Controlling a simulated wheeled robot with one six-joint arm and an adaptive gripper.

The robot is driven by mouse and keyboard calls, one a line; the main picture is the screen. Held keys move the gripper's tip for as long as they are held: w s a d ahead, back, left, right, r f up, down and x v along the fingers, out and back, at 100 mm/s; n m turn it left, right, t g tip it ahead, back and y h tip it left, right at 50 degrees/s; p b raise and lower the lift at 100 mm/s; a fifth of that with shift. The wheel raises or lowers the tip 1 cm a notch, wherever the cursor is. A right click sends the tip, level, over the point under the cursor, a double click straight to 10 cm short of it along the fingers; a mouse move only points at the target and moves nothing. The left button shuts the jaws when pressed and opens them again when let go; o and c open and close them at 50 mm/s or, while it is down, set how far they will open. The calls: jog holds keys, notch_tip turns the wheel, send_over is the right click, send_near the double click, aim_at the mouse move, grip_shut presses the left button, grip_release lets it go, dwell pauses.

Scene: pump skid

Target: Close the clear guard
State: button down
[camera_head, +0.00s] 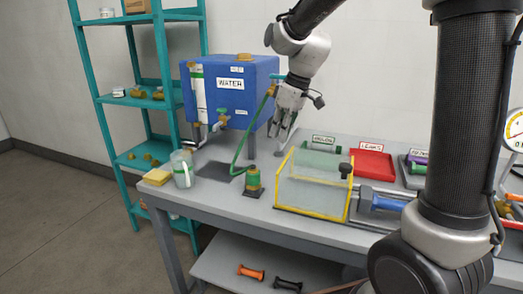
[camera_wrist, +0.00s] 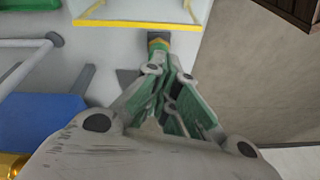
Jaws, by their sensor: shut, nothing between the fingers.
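The clear guard (camera_head: 312,192) is a see-through box with yellow edges on the grey bench. It has a dark knob (camera_head: 346,170) at its upper right. It stands left of a blue cylinder (camera_head: 386,203), which it leaves uncovered. My gripper (camera_head: 281,151) hangs behind the guard's upper left edge, in front of the wall and right of the blue tank. Its fingers are together and empty. In the wrist view the gripper (camera_wrist: 172,76) points toward the guard's yellow edge (camera_wrist: 125,23) at the top. I cannot tell any contact with the guard.
A blue water tank (camera_head: 231,92) stands at the back left. A red tray (camera_head: 371,164) lies behind right. A clear jar (camera_head: 182,170) and yellow sponge (camera_head: 158,177) sit on the left end.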

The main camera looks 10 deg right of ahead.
notch_tip(320, 180, down, 8)
jog(key=w+n, duration=0.1)
jog(key=n, duration=0.1)
jog(key=shift+w+a+n+t, duration=0.15)
jog(key=shift+a+n+t, duration=0.15)
dwell(0.6)
